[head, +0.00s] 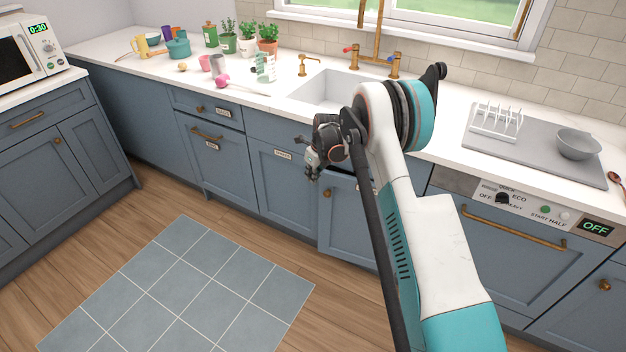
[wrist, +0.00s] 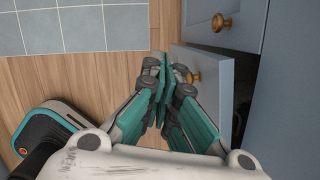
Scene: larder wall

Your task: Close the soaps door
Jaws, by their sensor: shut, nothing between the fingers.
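A blue-grey cabinet door (head: 346,222) under the sink stands ajar. Its brass knob (head: 327,193) shows on its upper left. I cannot read its label, so I take this open door as the soaps door. In the wrist view the door (wrist: 208,100) stands out from the cabinet front, with a dark gap behind it. My gripper (head: 312,172) is just above and left of the knob, in front of the cabinets. In the wrist view my gripper (wrist: 165,72) has its fingers together, empty, close to the door's outer face and knob. I cannot tell whether they touch it.
A shut cabinet door (head: 277,180) is left of the open one. The dishwasher (head: 497,240) is to the right. The sink (head: 335,91) and white worktop are above. A tiled blue mat (head: 180,290) lies on the wooden floor, which is clear in front of the cabinets.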

